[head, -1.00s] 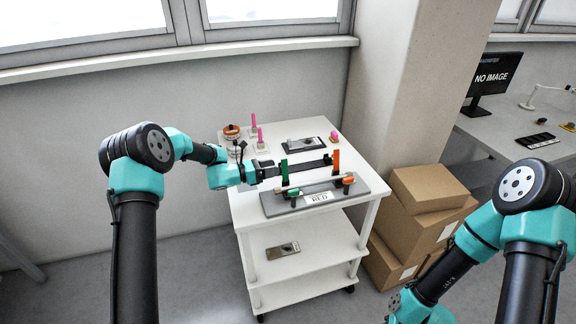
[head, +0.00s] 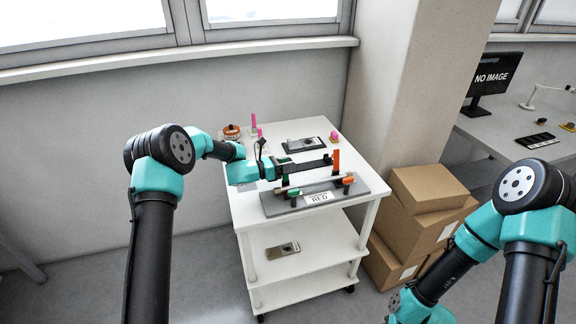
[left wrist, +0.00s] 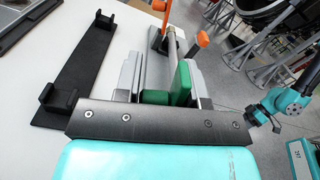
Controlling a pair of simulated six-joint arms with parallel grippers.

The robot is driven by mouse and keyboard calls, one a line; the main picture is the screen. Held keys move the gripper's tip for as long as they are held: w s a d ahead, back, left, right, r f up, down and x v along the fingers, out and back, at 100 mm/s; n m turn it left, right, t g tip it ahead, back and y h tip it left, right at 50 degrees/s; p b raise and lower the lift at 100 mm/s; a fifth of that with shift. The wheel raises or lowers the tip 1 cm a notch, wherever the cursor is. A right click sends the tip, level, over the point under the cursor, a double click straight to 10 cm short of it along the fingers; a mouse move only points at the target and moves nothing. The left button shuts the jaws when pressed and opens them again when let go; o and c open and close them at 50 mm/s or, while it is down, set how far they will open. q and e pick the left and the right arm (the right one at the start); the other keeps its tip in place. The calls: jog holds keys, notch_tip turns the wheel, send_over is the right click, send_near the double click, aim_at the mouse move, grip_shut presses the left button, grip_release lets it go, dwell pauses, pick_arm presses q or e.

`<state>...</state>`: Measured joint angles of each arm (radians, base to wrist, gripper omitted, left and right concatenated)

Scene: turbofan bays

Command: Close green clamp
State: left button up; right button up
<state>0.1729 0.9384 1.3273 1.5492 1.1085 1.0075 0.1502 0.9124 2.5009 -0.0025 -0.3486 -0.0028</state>
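The green clamp (head: 293,192) is at the left end of a grey fixture (head: 325,198) on the white cart. In the head view my gripper partly covers its lever, so its angle is hard to tell. In the left wrist view, green clamp parts (left wrist: 182,86) lie close in front of my gripper. My left gripper (head: 279,172) is at the clamp, its fingers apart on either side of the green parts. Whether it touches them is unclear. The orange clamp's lever (head: 336,160) stands upright at the fixture's right end. My right gripper is out of frame.
A black bar with brackets (left wrist: 75,75) lies behind the fixture. A dark tray (head: 304,145), pink pegs (head: 253,121) and an orange ring part (head: 231,130) are farther back. Cardboard boxes (head: 428,188) stand right of the cart (head: 245,215).

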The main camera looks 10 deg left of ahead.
pick_arm(q)
grip_shut()
jog(key=shift+s+r+m, duration=0.1)
jog(key=shift+m, duration=0.4)
dwell(0.5)
jog(key=shift+s+d+r+m, duration=0.1)
jog(key=shift+s+d+m, duration=0.2)
jog(key=shift+m, duration=0.7)
jog(key=shift+s+d+r+m, duration=0.1)
jog(key=shift+s+m, duration=0.35)
jog(key=shift+m, duration=0.55)
jog(key=shift+s+d+r+m, duration=0.1)
jog(key=shift+s+d+m, duration=0.2)
jog(key=shift+m, duration=0.7)
jog(key=shift+a, duration=0.1)
jog(key=shift+o, duration=2)
grip_release()
jog(key=shift+s, duration=0.1)
